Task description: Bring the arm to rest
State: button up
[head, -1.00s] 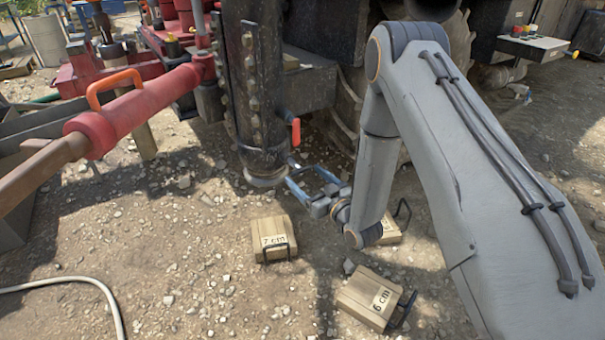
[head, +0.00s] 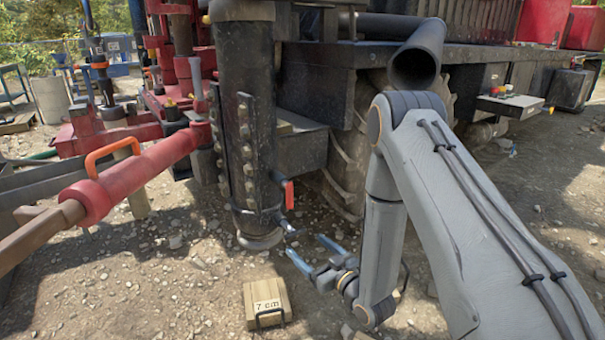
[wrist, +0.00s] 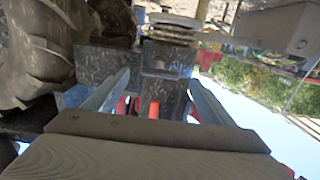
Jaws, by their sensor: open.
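My gripper (head: 304,245) is open, with two blue-grey fingers. In the head view it hangs low over the gravel, just right of the bottom end of a dark upright pipe (head: 250,130). Nothing shows between the fingers. In the wrist view the two fingers (wrist: 160,78) stand apart, with dark metal parts beyond them. My arm reaches down from the right, bent at the elbow.
A wooden block marked 7 cm (head: 266,302) lies on the gravel below the gripper. A red valve handle (head: 289,194) sticks out from the pipe. A red cylinder with an orange handle (head: 110,183) is at left. A large tyre (head: 345,165) stands behind.

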jog(key=s+d+r+m+g+h, duration=0.1)
jog(key=s+r+g+h, duration=0.1)
jog(key=r+g+h, duration=0.3)
jog(key=s+d+r+g+h, duration=0.1)
jog(key=s+d+r+h, duration=0.1)
jog(key=r, duration=0.5)
jog(key=s+d+r+m+g+h, duration=0.1)
jog(key=s+r+g, duration=0.25)
jog(key=s, duration=0.65)
jog(key=s+d+r+m+g+p, duration=0.15)
jog(key=s+r, duration=0.25)
jog(key=s, duration=0.7)
jog(key=s+d+r+g+h+b, duration=0.1)
jog(key=s+r+g, duration=0.3)
jog(key=s, duration=0.6)
jog(key=d+r+m+p, duration=0.3)
jog(key=d+r+p, duration=0.6)
jog(key=p, duration=1)
jog(key=shift+d+r+h+p, duration=0.3)
jog(key=shift+r+h+p, duration=0.1)
jog(key=shift+r, duration=0.4)
